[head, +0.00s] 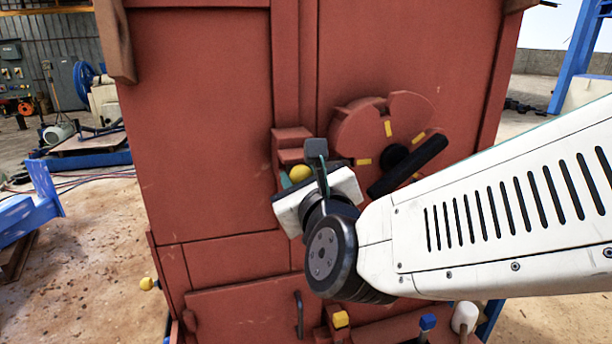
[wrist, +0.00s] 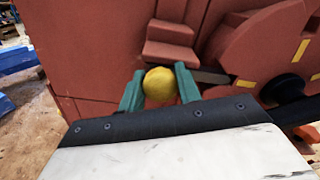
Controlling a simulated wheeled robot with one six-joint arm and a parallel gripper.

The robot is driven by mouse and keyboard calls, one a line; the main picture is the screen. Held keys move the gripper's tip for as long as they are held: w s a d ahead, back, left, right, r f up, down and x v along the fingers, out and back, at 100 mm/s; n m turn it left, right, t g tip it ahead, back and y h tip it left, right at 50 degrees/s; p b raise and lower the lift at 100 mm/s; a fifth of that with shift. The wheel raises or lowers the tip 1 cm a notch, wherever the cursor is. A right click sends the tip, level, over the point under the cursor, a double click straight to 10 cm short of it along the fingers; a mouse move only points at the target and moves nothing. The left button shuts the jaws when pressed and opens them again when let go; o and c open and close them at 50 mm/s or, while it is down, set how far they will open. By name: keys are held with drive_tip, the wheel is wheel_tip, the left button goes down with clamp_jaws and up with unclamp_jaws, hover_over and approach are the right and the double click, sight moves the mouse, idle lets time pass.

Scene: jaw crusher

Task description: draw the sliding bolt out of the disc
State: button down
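The sliding bolt has a yellow round knob (wrist: 160,86) and a dark flat bar (wrist: 212,77). The bar runs right from the knob toward the red disc (wrist: 275,50); its tip at the disc's rim is hard to make out. In the head view the knob (head: 299,173) shows left of the notched disc (head: 360,128), partly behind my wrist. My gripper (wrist: 160,88) has its two green fingers on either side of the knob. The knob fills the gap between them with no clear space visible, so the fingers look shut on it.
A red stepped block (wrist: 170,35) stands just above the knob. A black handle (head: 408,165) crosses the disc's front on the right, near my arm. The red crusher panel (head: 200,120) is bare to the left of the knob.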

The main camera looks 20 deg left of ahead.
drive_tip(key=shift+s+a, duration=0.6)
drive_tip(key=shift+a, duration=0.4)
drive_tip(key=shift+s+a, duration=0.6)
drive_tip(key=shift+a, duration=0.35)
drive_tip(key=c, duration=1)
unclamp_jaws()
drive_tip(key=shift+s+a, duration=0.1)
drive_tip(key=shift+a, duration=0.05)
drive_tip(key=shift+d, duration=0.25)
drive_tip(key=v, duration=0.7)
drive_tip(key=shift+s+d, duration=0.15)
drive_tip(key=shift+s, duration=0.1)
